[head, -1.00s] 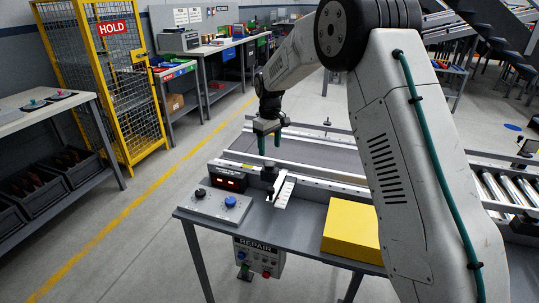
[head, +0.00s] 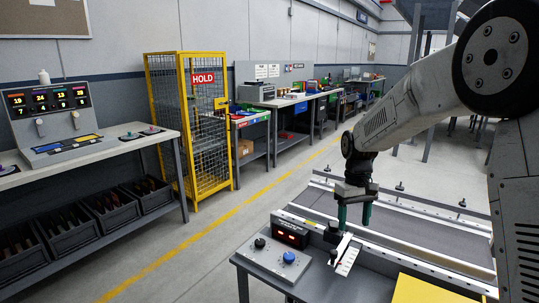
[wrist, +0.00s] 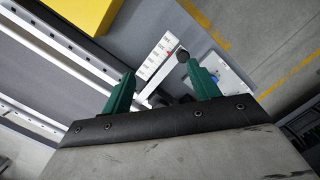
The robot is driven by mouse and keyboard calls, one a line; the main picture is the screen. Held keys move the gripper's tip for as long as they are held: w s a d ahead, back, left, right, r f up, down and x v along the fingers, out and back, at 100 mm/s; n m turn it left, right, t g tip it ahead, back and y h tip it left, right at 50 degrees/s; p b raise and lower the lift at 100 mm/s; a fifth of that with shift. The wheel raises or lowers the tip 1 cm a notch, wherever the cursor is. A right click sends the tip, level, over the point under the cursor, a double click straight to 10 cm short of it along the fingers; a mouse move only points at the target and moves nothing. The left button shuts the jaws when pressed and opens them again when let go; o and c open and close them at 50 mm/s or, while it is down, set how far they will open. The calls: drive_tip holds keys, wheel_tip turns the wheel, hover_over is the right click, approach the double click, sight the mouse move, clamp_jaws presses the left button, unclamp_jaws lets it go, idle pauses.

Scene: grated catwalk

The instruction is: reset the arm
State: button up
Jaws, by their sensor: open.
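My gripper (head: 353,214) hangs from my arm over the far side of the grey workbench, beside a conveyor belt, with its green fingers pointing down. In the wrist view my gripper (wrist: 160,90) is open, its two green fingers apart. In the head view the scale plate (head: 347,258) lies on the bench below my gripper. Whether the fingers touch the knob is not clear, but nothing shows gripped.
A control box with a blue button (head: 289,257) and a red-lit display (head: 291,234) sit on the bench. A yellow block (head: 425,290) is at the near right. The conveyor (head: 400,235) lies behind. A yellow HOLD cage (head: 190,130) stands left across clear floor.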

drive_tip(key=s+r+m+t, duration=0.1)
drive_tip(key=s+r, duration=0.3)
drive_tip(key=s, duration=0.8)
drive_tip(key=s+d+r+m+t, duration=0.1)
drive_tip(key=s+r, duration=0.2)
drive_tip(key=s, duration=0.9)
drive_tip(key=s+d+r+m+t, duration=0.1)
drive_tip(key=s+r, duration=0.3)
drive_tip(key=s, duration=0.8)
drive_tip(key=shift+r, duration=0.3)
